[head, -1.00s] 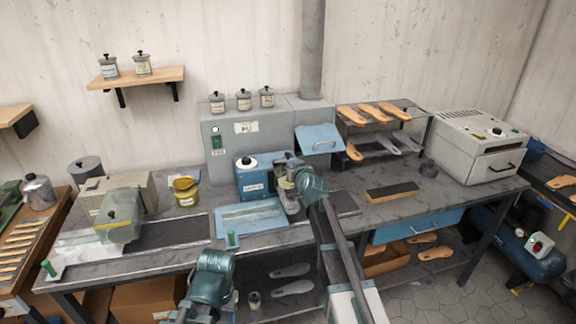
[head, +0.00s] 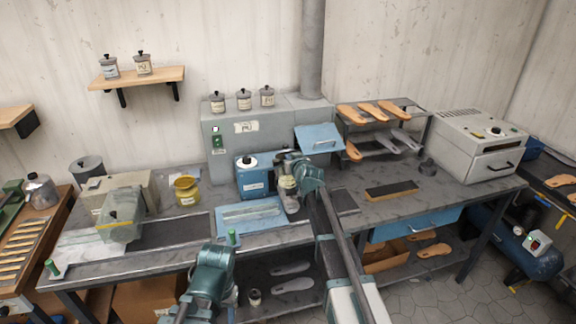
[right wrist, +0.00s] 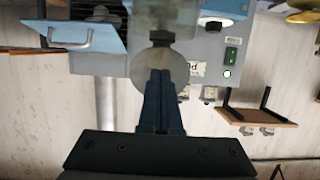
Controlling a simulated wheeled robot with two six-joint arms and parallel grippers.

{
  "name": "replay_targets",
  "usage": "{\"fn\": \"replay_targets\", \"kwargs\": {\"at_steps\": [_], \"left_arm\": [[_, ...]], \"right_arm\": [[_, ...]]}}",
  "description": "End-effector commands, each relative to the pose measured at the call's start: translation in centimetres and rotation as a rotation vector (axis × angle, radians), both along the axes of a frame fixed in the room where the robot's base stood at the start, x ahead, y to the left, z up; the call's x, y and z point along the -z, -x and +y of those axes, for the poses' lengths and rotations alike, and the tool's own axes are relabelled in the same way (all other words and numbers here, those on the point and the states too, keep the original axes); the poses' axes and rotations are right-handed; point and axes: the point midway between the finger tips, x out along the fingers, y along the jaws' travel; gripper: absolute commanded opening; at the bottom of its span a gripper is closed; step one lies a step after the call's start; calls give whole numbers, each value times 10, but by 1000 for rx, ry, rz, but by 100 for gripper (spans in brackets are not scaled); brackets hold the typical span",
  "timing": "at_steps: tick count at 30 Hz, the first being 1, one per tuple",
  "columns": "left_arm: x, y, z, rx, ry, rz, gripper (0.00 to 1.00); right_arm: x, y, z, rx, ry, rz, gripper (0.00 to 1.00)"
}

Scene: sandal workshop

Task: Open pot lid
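A pale, glass-like pot (head: 289,188) stands on the bench beside the blue box, in front of my right gripper (head: 290,170). In the right wrist view, which is upside down, its glassy body (right wrist: 162,20) shows at the top. A grey round lid (right wrist: 142,74) shows at the tips of my right gripper (right wrist: 160,75). The two dark fingers are close together on the lid's middle; its knob is hidden between them. I cannot tell whether the lid touches the pot's rim.
A blue box (head: 250,178) stands close to the pot's left. A blue tray (head: 262,222) lies in front, and a yellow pot (head: 188,191) stands further left. A dark block (head: 391,190) lies to the right. Lidded jars stand on the grey cabinet (head: 280,130).

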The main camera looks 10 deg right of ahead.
Motion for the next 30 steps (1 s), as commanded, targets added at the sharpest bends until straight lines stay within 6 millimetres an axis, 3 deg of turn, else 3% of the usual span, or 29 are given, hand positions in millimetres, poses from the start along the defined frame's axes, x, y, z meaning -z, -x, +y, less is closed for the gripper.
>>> {"fn": "replay_targets", "kwargs": {"at_steps": [21, 30], "left_arm": [[-11, 0, 0, 0, 0, 0, 50], [-11, 0, 0, 0, 0, 0, 50]], "right_arm": [[-12, -28, 1, 0, 0, 0, 0], [-11, -28, 1, 0, 0, 0, 0]]}}
